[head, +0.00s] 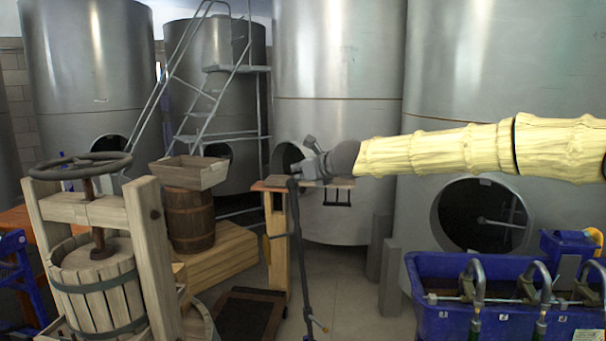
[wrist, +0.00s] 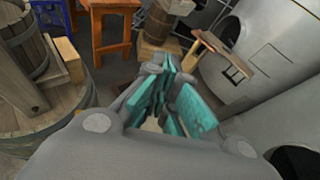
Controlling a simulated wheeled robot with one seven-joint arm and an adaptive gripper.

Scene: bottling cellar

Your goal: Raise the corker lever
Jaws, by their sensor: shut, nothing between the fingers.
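My gripper (head: 306,162) is at the end of my yellow-sleeved arm, in the middle of the head view, pointing left. Its teal fingers (wrist: 166,88) are shut with nothing between them in the wrist view. A dark upright rod (head: 298,245) stands just below the gripper in the head view, with a small brass-coloured fitting near its lower end. It may be the corker lever or part of its stand, but I cannot tell. The gripper overlaps its top in the picture; whether they touch is unclear. I make out no other lever clearly.
A wooden basket press (head: 92,285) with a handwheel stands at left. A barrel (head: 190,220) bears a wooden box (head: 188,172). A blue bottle filler trough (head: 432,310) is at lower right. Steel tanks (head: 335,90) line the back. Some floor (head: 345,275) is clear at centre.

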